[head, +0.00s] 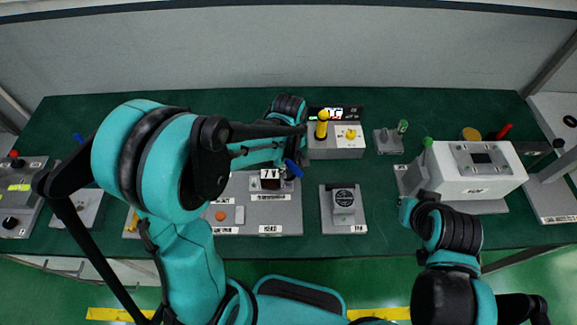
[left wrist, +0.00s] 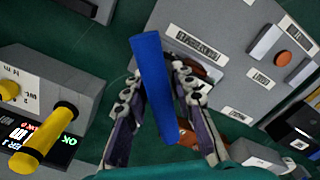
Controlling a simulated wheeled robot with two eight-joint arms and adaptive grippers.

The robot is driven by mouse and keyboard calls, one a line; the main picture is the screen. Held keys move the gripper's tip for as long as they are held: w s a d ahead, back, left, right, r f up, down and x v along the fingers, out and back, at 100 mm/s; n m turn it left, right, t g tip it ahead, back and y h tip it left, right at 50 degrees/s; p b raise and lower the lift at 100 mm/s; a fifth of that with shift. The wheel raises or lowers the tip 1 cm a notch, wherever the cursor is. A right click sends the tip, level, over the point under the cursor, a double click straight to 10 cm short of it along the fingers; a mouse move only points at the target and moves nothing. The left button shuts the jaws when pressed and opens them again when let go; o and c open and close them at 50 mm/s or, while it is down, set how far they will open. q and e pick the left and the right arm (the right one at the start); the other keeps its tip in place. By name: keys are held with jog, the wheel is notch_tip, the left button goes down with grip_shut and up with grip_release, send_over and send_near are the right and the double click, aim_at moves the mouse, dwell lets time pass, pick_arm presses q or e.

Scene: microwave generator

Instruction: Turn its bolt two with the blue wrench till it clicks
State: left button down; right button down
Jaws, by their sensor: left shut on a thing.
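The blue wrench (left wrist: 152,75) is between the fingers of my left gripper (left wrist: 158,95), which is shut on it. Its blue handle slants across the middle of the left wrist view. In the head view the blue handle (head: 293,168) shows at my left gripper (head: 284,172), above the right part of a grey panel (head: 285,218). I cannot make out the bolts or the wrench's working end; the gripper and arm cover that area. I cannot tell whether the wrench touches a bolt.
A grey box (head: 345,150) with a yellow-handled tool (head: 322,124) stands behind, with a lit display (left wrist: 45,135) showing a green OK. A small block on a plate (head: 343,208) lies to the right. A white-topped machine (head: 475,170) stands farther right. Green table (head: 385,225) is bare between them.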

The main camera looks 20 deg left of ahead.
pick_arm(q)
jog(key=shift+f+b, duration=0.5)
dwell(0.6)
jog(key=m, duration=0.4)
jog(key=shift+r+m, duration=0.1)
jog(key=shift+m, duration=0.2)
jog(key=m+b, duration=0.1)
jog(key=m, duration=0.3)
jog(key=shift+m, duration=0.3)
